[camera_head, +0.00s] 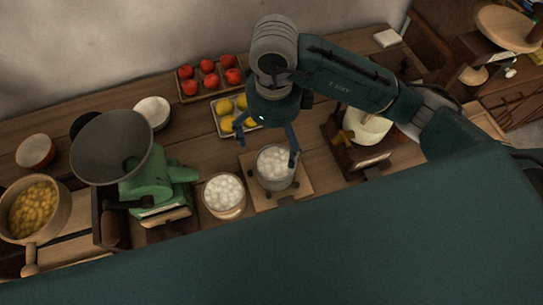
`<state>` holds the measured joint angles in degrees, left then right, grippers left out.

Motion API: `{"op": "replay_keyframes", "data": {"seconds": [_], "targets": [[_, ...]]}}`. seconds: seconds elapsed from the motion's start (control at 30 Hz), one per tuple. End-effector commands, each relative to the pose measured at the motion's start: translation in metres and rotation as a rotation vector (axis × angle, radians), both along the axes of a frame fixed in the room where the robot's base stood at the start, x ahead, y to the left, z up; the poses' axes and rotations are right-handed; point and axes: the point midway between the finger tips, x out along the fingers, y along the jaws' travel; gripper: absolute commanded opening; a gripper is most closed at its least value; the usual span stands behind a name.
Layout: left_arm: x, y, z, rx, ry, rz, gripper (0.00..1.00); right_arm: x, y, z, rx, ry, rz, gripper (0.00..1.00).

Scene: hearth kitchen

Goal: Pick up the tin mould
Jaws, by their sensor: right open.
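A round grey metal container (276,178), which looks like the tin mould, stands upright on a small square wooden board (298,187). It is filled with white lumps. My right gripper (267,142) is over it, pointing down, with its fingers spread. One finger is near the container's right rim and the other is beyond its upper left side. I cannot tell whether the right finger touches the rim. Nothing is held between the fingers. My left gripper is not in view.
A tray of lemons (219,122) and a tray of red fruit (186,91) lie behind. A wooden box device (345,157) stands right.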

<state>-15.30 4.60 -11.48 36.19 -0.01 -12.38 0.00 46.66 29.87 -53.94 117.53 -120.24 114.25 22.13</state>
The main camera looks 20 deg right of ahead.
Motion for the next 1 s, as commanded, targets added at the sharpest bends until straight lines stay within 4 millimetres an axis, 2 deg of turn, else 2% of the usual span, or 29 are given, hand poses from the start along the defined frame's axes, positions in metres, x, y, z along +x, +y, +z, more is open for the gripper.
{"op": "replay_keyframes", "data": {"seconds": [0.2, 0.3, 0.37, 0.47, 0.6, 0.73, 0.87, 1.0], "targets": [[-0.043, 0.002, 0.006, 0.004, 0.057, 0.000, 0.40, -0.003, -0.001, -0.035, -0.002, 0.007, 0.000, 1.00], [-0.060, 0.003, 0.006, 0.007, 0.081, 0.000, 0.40, -0.002, 0.000, -0.044, 0.000, 0.004, 0.000, 1.00], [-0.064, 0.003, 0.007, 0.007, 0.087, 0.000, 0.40, -0.002, -0.001, -0.047, 0.000, 0.003, 0.001, 1.00], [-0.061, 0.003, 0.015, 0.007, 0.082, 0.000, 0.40, -0.005, -0.001, -0.055, -0.001, 0.006, 0.000, 1.00], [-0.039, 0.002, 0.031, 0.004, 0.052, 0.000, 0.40, -0.011, -0.003, -0.075, -0.002, 0.008, 0.000, 1.00], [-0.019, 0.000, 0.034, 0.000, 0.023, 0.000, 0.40, -0.009, -0.002, -0.093, 0.001, 0.004, 0.000, 1.00], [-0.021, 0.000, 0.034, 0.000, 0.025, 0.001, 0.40, -0.008, -0.002, -0.099, 0.001, 0.000, 0.001, 1.00], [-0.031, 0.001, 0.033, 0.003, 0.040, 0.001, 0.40, -0.008, -0.002, -0.100, 0.001, 0.000, 0.002, 1.00]]}}
